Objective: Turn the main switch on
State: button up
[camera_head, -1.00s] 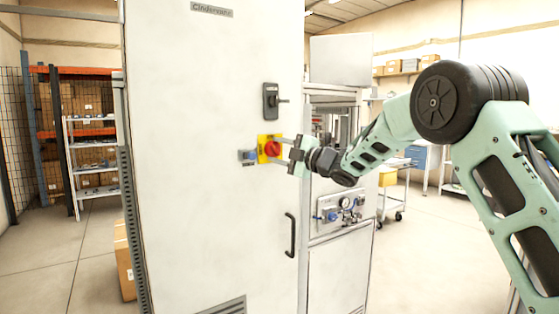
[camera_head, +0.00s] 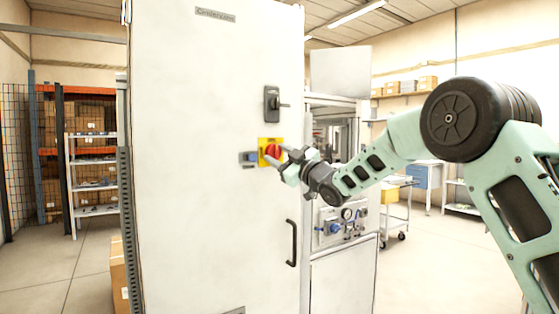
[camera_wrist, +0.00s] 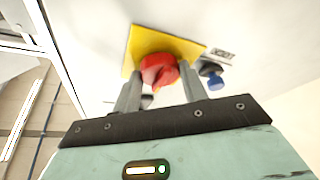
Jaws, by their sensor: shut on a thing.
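The main switch is a red rotary knob (camera_head: 272,152) on a yellow square plate (camera_head: 264,144), on the white cabinet door. In the wrist view the red knob (camera_wrist: 158,70) sits between my two grey fingers, with the yellow plate (camera_wrist: 186,47) behind it. My gripper (camera_head: 279,157) is at the knob from the right, rolled at a slant, and shut on it; the wrist view also shows my gripper (camera_wrist: 161,88). The fingers hide part of the knob, and its position marks cannot be read.
A small blue switch (camera_head: 250,157) is just left of the plate. A black latch (camera_head: 272,102) is above and a black door handle (camera_head: 291,242) below. A gauge panel (camera_head: 341,222) is to the right. A cardboard box (camera_head: 119,275) stands on the floor at left.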

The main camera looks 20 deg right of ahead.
jog(key=shift+f, duration=0.1)
dwell(0.4)
jog(key=o, duration=1)
jog(key=b+v, duration=0.2)
jog(key=v, duration=1.5)
jog(key=shift+s+b, duration=0.2)
jog(key=shift+b, duration=0.2)
jog(key=shift+d, duration=0.1)
